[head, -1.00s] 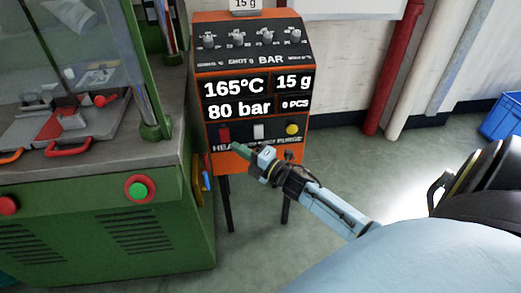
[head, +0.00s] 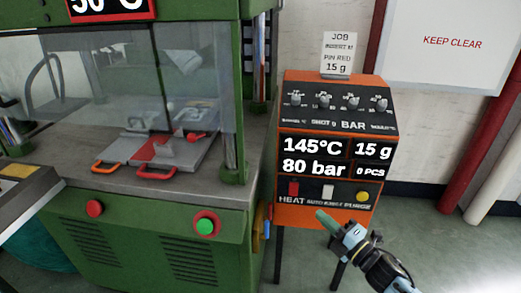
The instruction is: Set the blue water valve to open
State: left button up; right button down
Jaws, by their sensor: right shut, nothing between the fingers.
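A small blue part (head: 268,229), which looks like the blue water valve handle, shows at the right side of the green machine (head: 130,250), beside a yellow part (head: 257,232). It is small and partly hidden, so I cannot tell its setting. My right gripper (head: 324,218) has green fingertips and is shut and empty. It shows in front of the lower edge of the orange control box, to the right of the blue part and apart from it. My left gripper is not in view.
The orange control box (head: 325,218) stands on thin legs right of the machine, with knobs, switches and a display reading 145°C and 80 bar. Red and green buttons (head: 205,225) sit on the machine front. Pipes (head: 462,165) run along the wall. Floor at right is clear.

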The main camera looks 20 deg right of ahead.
aim_at(265, 236)
jog(key=k, duration=1)
